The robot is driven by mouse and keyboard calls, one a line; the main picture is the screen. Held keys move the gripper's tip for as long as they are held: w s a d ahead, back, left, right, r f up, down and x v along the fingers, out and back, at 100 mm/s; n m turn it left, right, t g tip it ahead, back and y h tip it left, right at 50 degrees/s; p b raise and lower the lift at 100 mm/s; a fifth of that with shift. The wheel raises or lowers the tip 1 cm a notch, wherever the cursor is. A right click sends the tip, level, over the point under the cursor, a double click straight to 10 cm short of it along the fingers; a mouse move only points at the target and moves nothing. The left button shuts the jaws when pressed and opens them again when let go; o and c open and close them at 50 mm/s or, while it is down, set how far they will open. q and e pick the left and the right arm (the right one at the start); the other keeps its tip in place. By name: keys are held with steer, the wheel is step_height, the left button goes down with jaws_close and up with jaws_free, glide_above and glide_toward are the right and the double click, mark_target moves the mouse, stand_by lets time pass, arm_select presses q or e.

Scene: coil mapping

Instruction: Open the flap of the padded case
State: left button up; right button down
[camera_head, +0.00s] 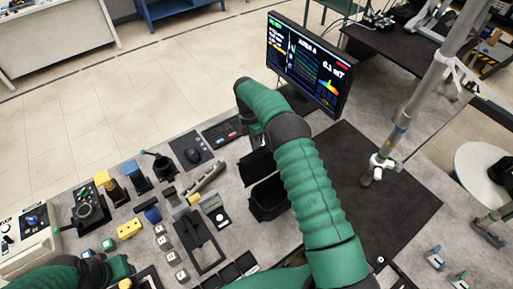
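A small black open-topped box, which looks like the padded case (268,203), sits on the grey worktop near the middle of the camera_head view. A dark panel (257,166) stands at its far side. It may be the flap, but I cannot tell if it is joined to the box. My green-sleeved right arm comes up from the bottom, passes just right of the case and bends over beyond it. My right gripper is around the dark end below the bend (251,134); its fingers are not clear. My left arm shows only at the bottom left, its fingertips not clear.
A monitor (308,65) stands behind the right arm. A keyboard (223,132) and mouse (193,155) lie left of it. Small blocks and instruments crowd the left worktop. A metal pole (407,120) rises at right beside a mostly clear black mat (400,215).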

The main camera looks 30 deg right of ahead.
stand_by(0.3)
steer(key=c, duration=1.8)
jaws_free()
steer(key=shift+f, duration=0.1)
steer(key=b+v, duration=0.1)
steer(key=v, duration=0.6)
steer(key=shift+w+r, duration=0.2)
steer(key=shift+r, duration=0.05)
